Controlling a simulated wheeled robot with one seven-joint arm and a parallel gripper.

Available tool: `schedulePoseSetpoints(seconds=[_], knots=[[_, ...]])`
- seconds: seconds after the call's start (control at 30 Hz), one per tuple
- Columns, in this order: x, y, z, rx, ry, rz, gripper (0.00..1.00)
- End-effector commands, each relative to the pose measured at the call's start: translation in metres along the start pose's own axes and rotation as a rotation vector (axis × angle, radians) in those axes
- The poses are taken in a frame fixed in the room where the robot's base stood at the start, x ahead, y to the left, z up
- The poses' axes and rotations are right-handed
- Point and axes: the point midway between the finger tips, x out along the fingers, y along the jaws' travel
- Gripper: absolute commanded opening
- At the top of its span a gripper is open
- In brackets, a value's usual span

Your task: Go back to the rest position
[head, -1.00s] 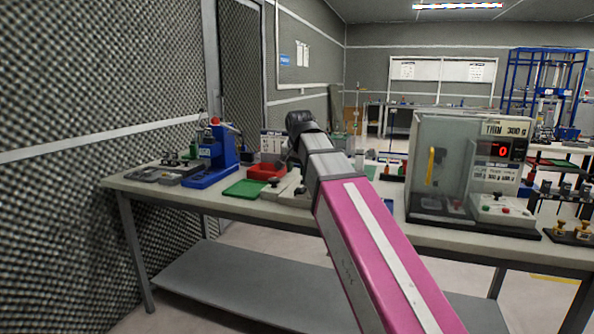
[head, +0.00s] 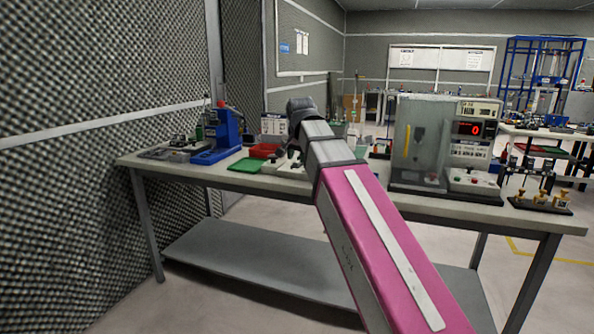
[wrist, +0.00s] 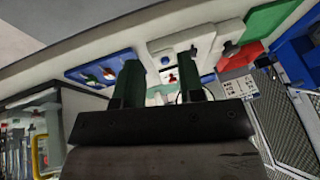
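My arm (head: 375,240), with its pink link, reaches from the lower right toward the workbench (head: 215,172). Its dark wrist end (head: 300,108) shows over the bench, but the fingers cannot be made out in the head view. In the wrist view my gripper (wrist: 158,72) shows two dark green fingers set apart, with nothing held between them. Beyond the fingers lie a blue tray (wrist: 100,72) and a white fixture (wrist: 180,52) on the bench.
A blue press (head: 218,135), a red bin (head: 264,151) and a green mat (head: 246,165) stand on the bench's left half. A clear-walled scale (head: 425,140) reading 0 stands on the right. Brass-topped pieces (head: 541,197) sit at the right end. A padded wall (head: 100,200) borders the left.

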Motion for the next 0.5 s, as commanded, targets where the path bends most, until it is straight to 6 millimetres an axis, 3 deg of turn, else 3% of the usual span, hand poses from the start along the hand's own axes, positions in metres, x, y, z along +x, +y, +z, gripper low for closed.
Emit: schedulePoseSetpoints(seconds=[0.5], knots=[[0.046, 0.026, 0.010, -0.039, -0.033, 0.029, 0.36]])
